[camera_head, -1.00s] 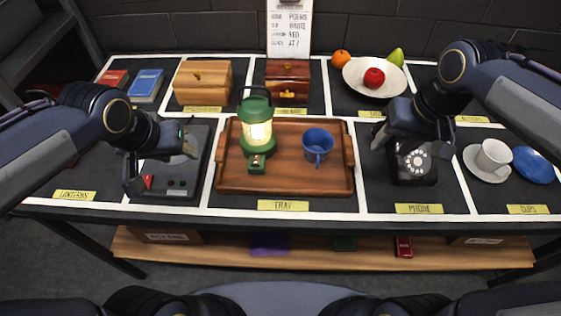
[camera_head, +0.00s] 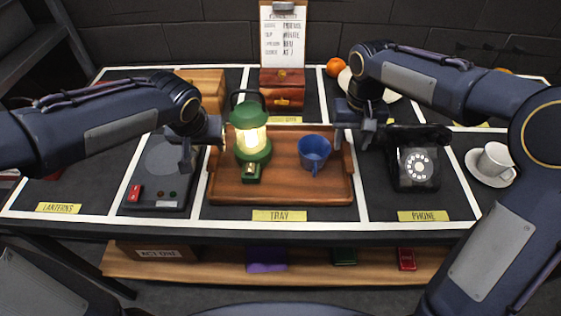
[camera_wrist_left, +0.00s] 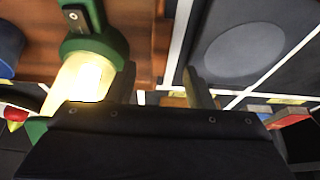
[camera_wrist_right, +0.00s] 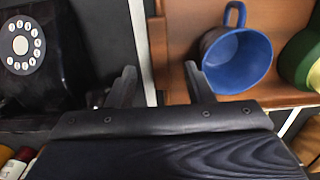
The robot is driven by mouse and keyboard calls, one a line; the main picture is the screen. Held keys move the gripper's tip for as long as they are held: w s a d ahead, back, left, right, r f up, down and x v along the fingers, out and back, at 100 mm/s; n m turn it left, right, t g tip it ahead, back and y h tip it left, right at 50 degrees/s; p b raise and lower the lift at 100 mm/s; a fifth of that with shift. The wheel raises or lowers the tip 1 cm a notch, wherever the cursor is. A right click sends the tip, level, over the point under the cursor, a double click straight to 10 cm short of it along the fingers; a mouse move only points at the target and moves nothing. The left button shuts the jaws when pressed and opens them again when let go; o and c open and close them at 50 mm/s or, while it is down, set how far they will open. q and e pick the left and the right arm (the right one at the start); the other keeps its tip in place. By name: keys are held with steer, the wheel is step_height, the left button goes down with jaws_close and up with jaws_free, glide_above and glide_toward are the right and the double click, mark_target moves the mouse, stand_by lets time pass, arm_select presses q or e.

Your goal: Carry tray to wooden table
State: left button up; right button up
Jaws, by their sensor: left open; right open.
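The wooden tray (camera_head: 230,195) lies on the dark table, behind the label reading TRAY. A lit green lantern (camera_head: 250,140) stands on its left half and a blue mug (camera_head: 314,152) on its right half. My left gripper (camera_head: 205,150) is open at the tray's left end; its fingers also show in the left wrist view (camera_wrist_left: 165,88), with the lantern close by. My right gripper (camera_head: 350,138) is open at the tray's right end. In the right wrist view its fingers (camera_wrist_right: 160,85) point at the tray's end wall, with the mug beyond. I cannot tell whether either gripper touches the tray.
A black telephone (camera_head: 417,160) stands just right of the tray, close to my right gripper. A dark panel with buttons (camera_head: 160,180) lies left of it. A wooden box (camera_head: 283,90) and a clipboard (camera_head: 284,35) stand behind. A lower wooden shelf (camera_head: 200,268) runs below the table.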

mark_target(214, 153)
arm_select(q)
steer(key=x, duration=0.5)
steer(key=shift+f, duration=0.3)
arm_select(e)
step_height(214, 153, down, 6)
steer(key=shift+r, duration=0.15)
arm_select(q)
jaws_close()
arm_select(e)
jaws_close()
arm_select(q)
steer(key=shift+w+r, duration=0.1)
arm_select(e)
steer(key=shift+r, duration=0.15)
